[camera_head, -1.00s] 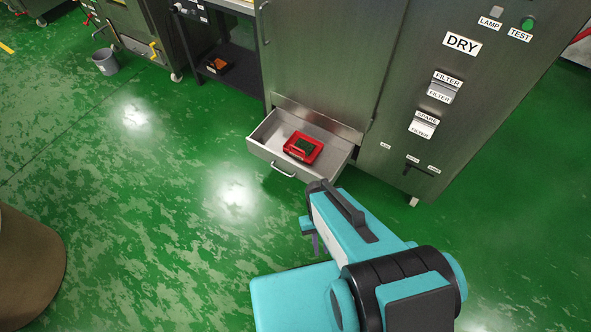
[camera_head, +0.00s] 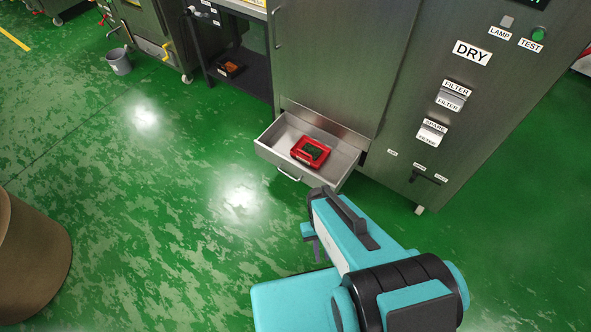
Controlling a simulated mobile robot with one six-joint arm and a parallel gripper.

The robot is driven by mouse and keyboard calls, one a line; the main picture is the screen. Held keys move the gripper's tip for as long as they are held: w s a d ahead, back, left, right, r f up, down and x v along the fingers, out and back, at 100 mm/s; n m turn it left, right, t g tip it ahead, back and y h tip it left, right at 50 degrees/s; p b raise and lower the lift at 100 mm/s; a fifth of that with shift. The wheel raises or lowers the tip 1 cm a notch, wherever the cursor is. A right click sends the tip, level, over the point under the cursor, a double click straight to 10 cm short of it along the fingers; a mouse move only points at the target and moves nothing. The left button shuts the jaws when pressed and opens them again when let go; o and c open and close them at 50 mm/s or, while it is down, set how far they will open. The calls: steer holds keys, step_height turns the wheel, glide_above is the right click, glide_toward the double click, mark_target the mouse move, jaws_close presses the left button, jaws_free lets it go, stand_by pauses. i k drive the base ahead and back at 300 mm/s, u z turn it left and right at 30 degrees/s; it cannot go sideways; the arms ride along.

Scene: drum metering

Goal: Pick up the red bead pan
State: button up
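The red bead pan (camera_head: 299,157) lies in the open drawer (camera_head: 266,152) at the bottom of the steel cabinet. It holds a dark green fill, too small to make out clearly. My gripper (camera_head: 312,243) is in front of the drawer, below it in the picture and apart from the pan. Only a small part of the gripper shows beside my teal arm, so its opening cannot be made out. The drawer's front handle (camera_head: 289,177) faces the open floor.
The cabinet marked DRY (camera_head: 440,130) stands behind and to the right of the drawer. A dark low shelf (camera_head: 250,85) holds an orange-and-black item (camera_head: 229,69). A grey bucket (camera_head: 119,63) stands at upper left, a brown drum (camera_head: 32,250) at lower left. The green floor between is clear.

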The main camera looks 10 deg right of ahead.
mark_target(313, 153)
steer(key=u, duration=0.35)
steer(key=k, duration=1.15)
steer(key=u, duration=0.9)
steer(key=k, duration=0.25)
steer(key=z, duration=0.6)
steer(key=i, duration=1.85)
steer(key=u, duration=0.3)
